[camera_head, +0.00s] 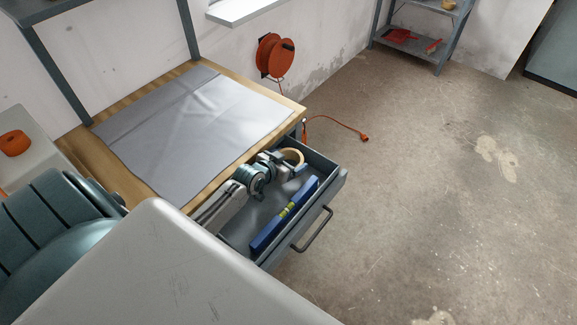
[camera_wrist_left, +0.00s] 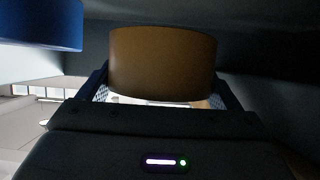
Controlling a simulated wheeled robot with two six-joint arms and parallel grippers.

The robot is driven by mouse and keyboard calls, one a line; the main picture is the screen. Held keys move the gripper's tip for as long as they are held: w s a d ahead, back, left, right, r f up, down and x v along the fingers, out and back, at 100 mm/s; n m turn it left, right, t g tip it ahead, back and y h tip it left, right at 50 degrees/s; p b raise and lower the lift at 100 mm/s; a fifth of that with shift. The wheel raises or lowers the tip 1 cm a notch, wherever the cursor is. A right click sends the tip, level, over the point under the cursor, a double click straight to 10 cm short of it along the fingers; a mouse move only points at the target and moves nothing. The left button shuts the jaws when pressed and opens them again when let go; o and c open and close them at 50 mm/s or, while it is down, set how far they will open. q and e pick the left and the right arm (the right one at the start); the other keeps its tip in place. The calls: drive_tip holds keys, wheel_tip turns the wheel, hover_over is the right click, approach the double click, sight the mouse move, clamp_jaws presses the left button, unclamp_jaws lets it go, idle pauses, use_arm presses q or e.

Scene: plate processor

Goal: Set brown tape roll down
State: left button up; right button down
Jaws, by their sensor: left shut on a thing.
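The brown tape roll (camera_head: 293,154) shows in the head view as a tan ring at the back end of the open drawer. It fills the upper middle of the left wrist view (camera_wrist_left: 163,62). My left gripper (camera_head: 282,161) reaches over the drawer and is shut on the tape roll, with one finger on each side of it in the wrist view. The open drawer (camera_head: 337,186) lies under the gripper. I cannot tell whether the roll touches the drawer floor. My right gripper is not in view.
A blue spirit level (camera_head: 285,214) lies lengthwise in the drawer, beside the gripper. The drawer handle (camera_head: 313,229) sticks out in front. A grey mat (camera_head: 190,125) covers the workbench top (camera_head: 288,107). An orange cable reel (camera_head: 275,56) hangs on the wall.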

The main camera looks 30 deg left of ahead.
use_arm(q)
wheel_tip(320, 180, down, 3)
drive_tip(key=shift+f+b, duration=0.15)
drive_tip(key=shift+b, duration=1.05)
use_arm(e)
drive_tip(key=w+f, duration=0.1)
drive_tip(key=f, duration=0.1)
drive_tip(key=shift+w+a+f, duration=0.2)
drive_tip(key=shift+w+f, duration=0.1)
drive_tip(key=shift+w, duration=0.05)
use_arm(q)
drive_tip(key=o, duration=0.9)
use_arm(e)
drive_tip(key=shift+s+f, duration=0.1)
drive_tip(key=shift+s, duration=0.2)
use_arm(q)
drive_tip(key=shift+s+r, duration=0.15)
drive_tip(key=shift+r, duration=0.05)
drive_tip(key=s, duration=0.8)
drive_tip(key=s+a+r, duration=0.1)
drive_tip(key=s, duration=0.4)
drive_tip(key=shift+s+r+p, duration=0.1)
drive_tip(key=shift+p, duration=0.25)
drive_tip(key=shift+s+a, duration=0.1)
drive_tip(key=shift+s, duration=0.5)
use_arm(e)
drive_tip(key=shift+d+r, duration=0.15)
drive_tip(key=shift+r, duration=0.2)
